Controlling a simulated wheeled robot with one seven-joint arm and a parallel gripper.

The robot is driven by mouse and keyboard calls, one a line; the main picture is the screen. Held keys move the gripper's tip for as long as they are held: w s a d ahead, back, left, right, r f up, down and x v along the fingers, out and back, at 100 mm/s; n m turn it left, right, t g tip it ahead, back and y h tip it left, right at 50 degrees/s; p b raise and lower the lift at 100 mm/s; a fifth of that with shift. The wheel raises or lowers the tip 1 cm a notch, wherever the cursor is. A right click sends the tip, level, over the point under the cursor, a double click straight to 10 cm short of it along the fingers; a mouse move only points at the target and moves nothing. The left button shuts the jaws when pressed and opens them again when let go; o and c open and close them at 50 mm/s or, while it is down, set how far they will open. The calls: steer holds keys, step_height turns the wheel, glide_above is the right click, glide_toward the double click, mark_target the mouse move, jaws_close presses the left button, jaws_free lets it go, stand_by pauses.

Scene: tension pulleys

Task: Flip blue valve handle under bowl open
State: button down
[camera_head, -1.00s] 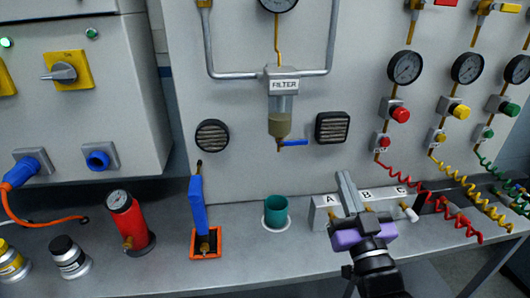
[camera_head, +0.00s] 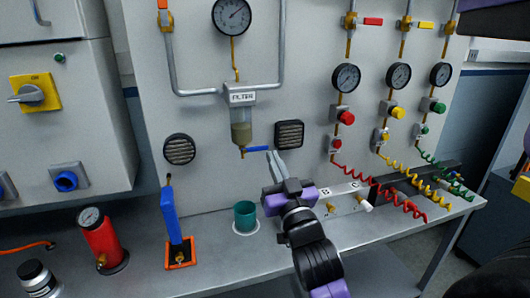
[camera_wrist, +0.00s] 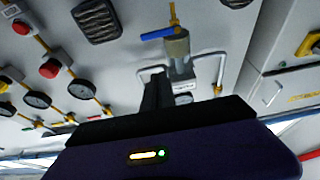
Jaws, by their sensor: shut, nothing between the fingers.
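The clear filter bowl (camera_head: 241,132) hangs under the "FILTER" block (camera_head: 242,97) on the upright panel. The blue valve handle (camera_head: 256,148) is just under the bowl and points level to the right in the head view. The same handle (camera_wrist: 158,34) shows in the wrist view, which is upside down. My gripper (camera_head: 272,158) is shut and empty. Its fingertips are close to the handle's right end in the head view; I cannot tell whether they touch it. In the wrist view the fingers (camera_wrist: 157,92) appear apart from the handle.
A teal cup (camera_head: 245,217) stands on the bench below the bowl. A blue upright lever (camera_head: 171,217) and a red cylinder (camera_head: 101,243) stand left of it. A labelled manifold block (camera_head: 341,200) and coiled hoses (camera_head: 400,192) are right of my arm.

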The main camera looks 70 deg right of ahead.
step_height(320, 180, up, 4)
steer(key=p, duration=0.3)
glide_above(255, 149)
steer(key=s, duration=0.2)
steer(key=shift+s+a+f+b, duration=0.1)
steer(key=shift+s+f+b, duration=0.05)
steer(key=shift+f, duration=1.1)
steer(key=shift+s+a+f+b, duration=0.1)
steer(key=shift+s+f+b, duration=0.05)
steer(key=shift+f, duration=1.05)
steer(key=shift+f+b, duration=0.1)
steer(key=shift+b, duration=0.3)
